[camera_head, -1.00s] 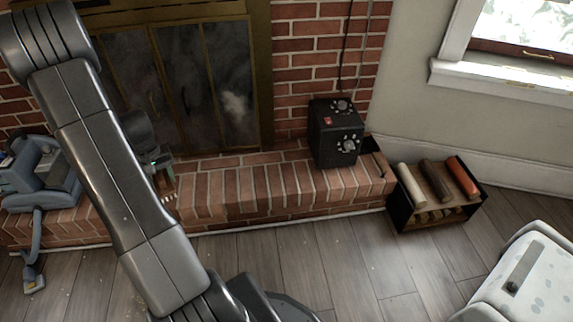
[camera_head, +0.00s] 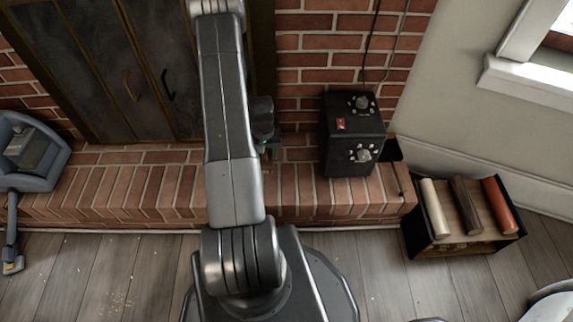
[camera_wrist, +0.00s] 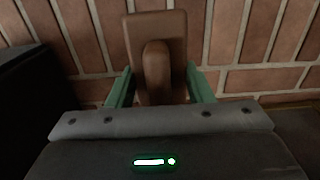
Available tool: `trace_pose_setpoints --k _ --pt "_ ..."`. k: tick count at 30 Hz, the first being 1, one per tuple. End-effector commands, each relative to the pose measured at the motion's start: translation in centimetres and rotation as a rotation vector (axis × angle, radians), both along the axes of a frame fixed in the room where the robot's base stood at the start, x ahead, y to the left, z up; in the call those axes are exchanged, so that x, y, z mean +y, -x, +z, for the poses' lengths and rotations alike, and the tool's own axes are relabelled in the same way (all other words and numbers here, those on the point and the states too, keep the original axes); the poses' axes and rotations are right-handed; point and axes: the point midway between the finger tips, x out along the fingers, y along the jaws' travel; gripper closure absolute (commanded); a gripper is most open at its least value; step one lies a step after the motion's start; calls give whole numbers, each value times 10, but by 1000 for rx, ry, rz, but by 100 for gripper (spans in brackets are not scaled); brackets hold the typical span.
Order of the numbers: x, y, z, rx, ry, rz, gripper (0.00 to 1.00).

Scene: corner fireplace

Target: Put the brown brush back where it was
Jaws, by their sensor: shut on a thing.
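The brown brush (camera_wrist: 156,58) is held between the green fingers of my gripper (camera_wrist: 160,88) in the wrist view. Its broad flat part points away from the gripper, with a rounded handle-like part along its middle. The fingers are shut on it from both sides. In the head view my gripper (camera_head: 268,150) is over the brick hearth (camera_head: 150,185), left of the black box with knobs (camera_head: 352,135). My arm hides much of the gripper there, and the brush is hard to make out.
A black crate (camera_head: 420,240) with white, brown and orange rolls on top stands on the floor right of the hearth. A small dark thing (camera_head: 402,180) lies at the hearth's right end. A blue-grey appliance (camera_head: 30,150) is at the far left.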

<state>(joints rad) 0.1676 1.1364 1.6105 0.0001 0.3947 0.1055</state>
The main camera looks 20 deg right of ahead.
Motion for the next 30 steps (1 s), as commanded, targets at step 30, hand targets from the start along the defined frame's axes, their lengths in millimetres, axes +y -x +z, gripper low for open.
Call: trace_pose_setpoints --k 30 --pt "-3 4 -107 0 0 -6 78"
